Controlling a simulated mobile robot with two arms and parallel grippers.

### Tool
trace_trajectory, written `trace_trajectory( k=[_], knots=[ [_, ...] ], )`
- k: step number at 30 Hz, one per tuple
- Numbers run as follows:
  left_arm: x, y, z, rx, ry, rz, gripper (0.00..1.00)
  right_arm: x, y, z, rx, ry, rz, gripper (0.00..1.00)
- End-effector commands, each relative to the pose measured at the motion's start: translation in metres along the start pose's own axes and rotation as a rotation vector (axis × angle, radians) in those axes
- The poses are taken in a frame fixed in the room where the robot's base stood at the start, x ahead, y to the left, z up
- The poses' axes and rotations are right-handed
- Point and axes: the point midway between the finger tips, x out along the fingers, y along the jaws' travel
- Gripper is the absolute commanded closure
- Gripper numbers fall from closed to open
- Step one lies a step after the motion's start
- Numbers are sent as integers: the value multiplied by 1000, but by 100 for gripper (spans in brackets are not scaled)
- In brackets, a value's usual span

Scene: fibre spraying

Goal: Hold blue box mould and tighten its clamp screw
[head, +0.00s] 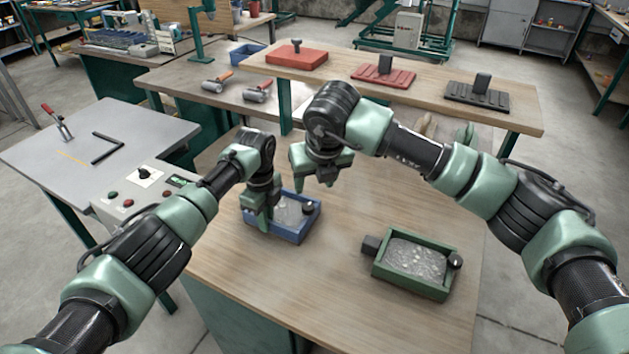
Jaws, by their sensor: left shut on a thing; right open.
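The blue box mould (294,235) sits on the wooden table, filled with a grey speckled material. My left gripper (260,222) is shut on its left side and hides that part of the mould. A black knob (308,208), which looks like the clamp screw, shows at the mould's right end. My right gripper (328,182) is open and empty, with fingers pointing down, up and behind the mould. It is apart from the knob.
A green box mould (412,285) with similar grey filling, a black block and a black knob stands to the right. A control panel (145,190) is at left. A back bench (430,98) holds red and black tools. The table front is clear.

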Motion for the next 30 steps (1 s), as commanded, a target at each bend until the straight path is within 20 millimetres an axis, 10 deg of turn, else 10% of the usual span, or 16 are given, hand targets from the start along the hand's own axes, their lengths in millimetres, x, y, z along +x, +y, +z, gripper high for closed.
trace_trajectory(
  k=[2, 6, 19, 30],
  knots=[
    [0, 0, -1, 1, 1, 2, 100, 0, 0, 0, 0, 0, 0, 48],
    [0, 0, 0, 1, 1, 2, 64, 0, 0, 0, 0, 0, 0, 48],
    [-11, -1, 0, 1, 0, -2, 64, 0, 0, 0, 0, 0, 0, 48],
    [-86, -1, 0, 1, -1, -3, 64, 0, 0, 0, 0, 0, 0, 48]
  ],
)
